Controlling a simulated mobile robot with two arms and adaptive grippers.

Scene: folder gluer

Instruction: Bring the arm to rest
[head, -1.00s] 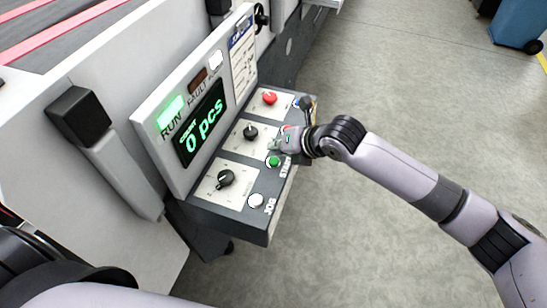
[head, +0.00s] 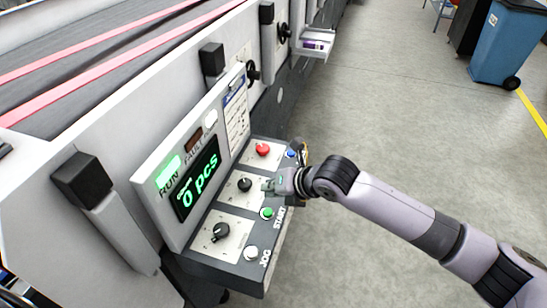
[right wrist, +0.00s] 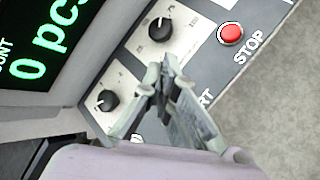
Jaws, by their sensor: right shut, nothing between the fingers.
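My right gripper (head: 269,186) is shut and empty. In the head view it hovers over the right part of the control panel (head: 222,262), beside the middle black knob (head: 245,185) and just above the green START button (head: 267,213). The right wrist view shows its fingertips (right wrist: 163,82) together, in front of the panel; the green button is hidden there. The red STOP button (right wrist: 230,34) is clear of the fingers. I cannot tell how high the fingertips are above the panel. My left gripper is not in view.
The display (head: 197,180) reads 0 pcs, and the RUN lamp (head: 168,168) glows green. A lower black knob (head: 221,232) and a white JOG button (head: 251,253) are on the panel. Open floor (head: 390,130) lies to the right; a blue bin (head: 508,45) stands far right.

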